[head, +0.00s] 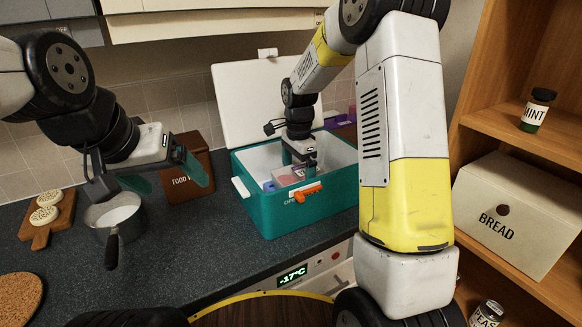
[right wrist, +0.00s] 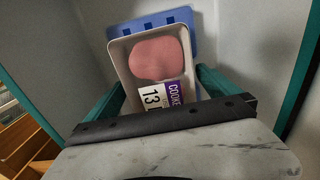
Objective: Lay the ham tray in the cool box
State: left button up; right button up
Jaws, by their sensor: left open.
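The teal cool box (head: 265,212) stands on the counter with its white lid (head: 262,95) open. The ham tray (head: 287,180), pale with pink ham and a purple-and-white label, is inside the box walls. It also shows in the right wrist view (right wrist: 118,50), above or on a blue slab (right wrist: 160,20). My right gripper (head: 300,160) reaches down into the box, its teal fingers (right wrist: 160,85) at both sides of the tray, seemingly gripping it. The tray's underside is hidden. My left gripper (head: 165,187) is open and empty, near the saucepan.
A saucepan (head: 115,213) with a dark handle stands at the left, by a board of round cakes (head: 40,232). A brown food bin (head: 190,165) stands left of the box. A bread bin (head: 515,215) and mint jar (head: 537,110) are on the right shelves.

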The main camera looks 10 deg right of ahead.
aim_at(298, 172)
notch_tip(298, 172, up, 13)
jog(key=s+d+r+n+t+y, duration=0.1)
jog(key=s+d+r+n+t, duration=0.15)
jog(key=s+r+n, duration=0.55)
jog(key=s+f+n+t, duration=0.1)
jog(key=s+n+t, duration=0.1)
jog(key=s, duration=0.6)
jog(key=s+f+n+t+y, duration=0.1)
jog(key=s+n, duration=0.3)
jog(key=s, duration=0.5)
jog(key=shift+f+t, duration=0.35)
jog(key=shift+f, duration=0.15)
